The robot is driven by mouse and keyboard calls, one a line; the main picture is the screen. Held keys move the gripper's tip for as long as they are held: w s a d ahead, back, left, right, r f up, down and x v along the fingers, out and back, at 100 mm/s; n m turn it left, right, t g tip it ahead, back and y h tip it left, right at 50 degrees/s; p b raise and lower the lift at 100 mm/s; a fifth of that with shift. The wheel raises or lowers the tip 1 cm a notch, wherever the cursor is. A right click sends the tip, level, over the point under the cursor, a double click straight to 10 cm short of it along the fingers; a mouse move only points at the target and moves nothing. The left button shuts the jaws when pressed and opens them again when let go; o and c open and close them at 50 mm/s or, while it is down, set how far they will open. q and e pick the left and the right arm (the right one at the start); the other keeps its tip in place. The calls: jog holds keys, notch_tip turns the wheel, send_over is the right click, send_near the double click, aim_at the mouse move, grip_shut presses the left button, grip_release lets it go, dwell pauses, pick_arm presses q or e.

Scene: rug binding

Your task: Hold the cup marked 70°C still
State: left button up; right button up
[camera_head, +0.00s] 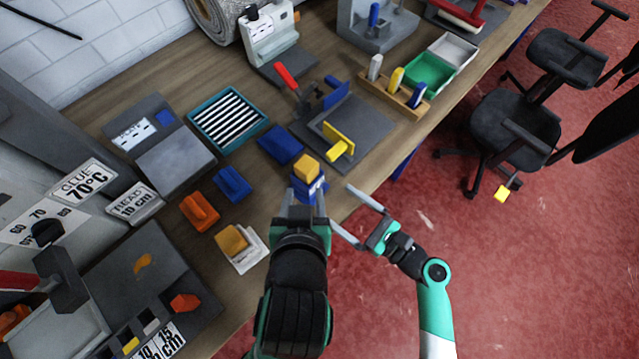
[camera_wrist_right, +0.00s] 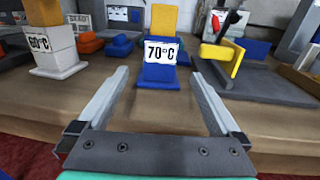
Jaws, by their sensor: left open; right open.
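The cup marked 70°C (camera_head: 308,182) is a blue block-like piece with a yellow top, upright near the table's front edge. In the right wrist view the cup (camera_wrist_right: 160,74) stands straight ahead, its white 70°C label facing me. My right gripper (camera_head: 340,206) is open and empty, its fingers pointing at the cup from beyond the table edge, with a gap in front of it. My left gripper (camera_head: 305,203) is open. From the head its fingers overlap the cup's lower part; its height above the cup is hard to tell. It does not show in the right wrist view.
The white cup marked 60°C (camera_wrist_right: 52,55) stands to the left, also seen from the head (camera_head: 246,259). Blue and orange blocks (camera_head: 200,212) lie farther left. A grey plate with a red-handled clamp (camera_head: 370,130) is behind right. Open floor (camera_head: 400,230) lies beyond the table edge.

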aim_at(308, 181)
jog(key=x, duration=1)
jog(key=shift+w+a, duration=0.25)
jog(key=shift+w, duration=0.05)
jog(key=shift+c, duration=0.2)
